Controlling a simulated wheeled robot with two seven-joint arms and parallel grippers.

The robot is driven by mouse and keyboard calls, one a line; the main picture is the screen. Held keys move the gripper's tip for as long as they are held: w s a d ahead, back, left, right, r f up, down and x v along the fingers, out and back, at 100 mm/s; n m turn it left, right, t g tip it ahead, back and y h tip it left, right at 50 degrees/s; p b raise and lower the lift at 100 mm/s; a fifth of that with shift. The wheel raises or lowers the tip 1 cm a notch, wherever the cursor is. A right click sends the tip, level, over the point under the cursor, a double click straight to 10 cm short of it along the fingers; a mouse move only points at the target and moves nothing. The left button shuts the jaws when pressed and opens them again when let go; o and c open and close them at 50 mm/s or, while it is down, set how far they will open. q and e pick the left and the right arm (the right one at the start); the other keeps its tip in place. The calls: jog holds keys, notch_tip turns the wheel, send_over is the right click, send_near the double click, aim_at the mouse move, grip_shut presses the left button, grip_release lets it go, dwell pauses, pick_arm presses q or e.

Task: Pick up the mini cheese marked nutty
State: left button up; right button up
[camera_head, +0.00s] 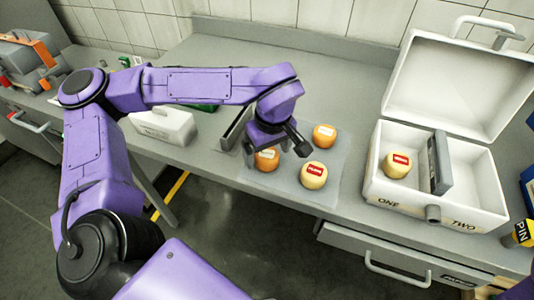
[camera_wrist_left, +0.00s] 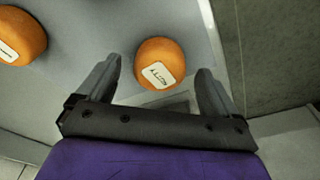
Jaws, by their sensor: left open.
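An orange mini cheese (camera_wrist_left: 158,63) with a white label, rotated and seeming to read nutty, lies between the spread fingers of my left gripper (camera_wrist_left: 160,72) in the wrist view. The fingers look apart from it. In the head view this appears to be the orange cheese (camera_head: 263,164) at the mat's left, partly hidden by my open gripper (camera_head: 288,147). A second orange cheese (camera_head: 324,136) with a white label sits behind to the right; an orange cheese also shows at the wrist view's upper left (camera_wrist_left: 20,38). My right gripper is not in view.
A cream cheese (camera_head: 314,176) with a red label sits on the pale mat (camera_head: 338,160). Another (camera_head: 397,166) is in the left compartment of the open white case (camera_head: 470,185), beside a grey divider (camera_head: 440,163). A white container (camera_head: 165,126) stands left.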

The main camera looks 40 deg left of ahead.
pick_arm(q)
jog(key=shift+w+a+f, duration=0.1)
jog(key=shift+a+f, duration=0.1)
jog(key=shift+f, duration=0.6)
jog(key=c, duration=1.2)
jog(key=shift+r, duration=0.1)
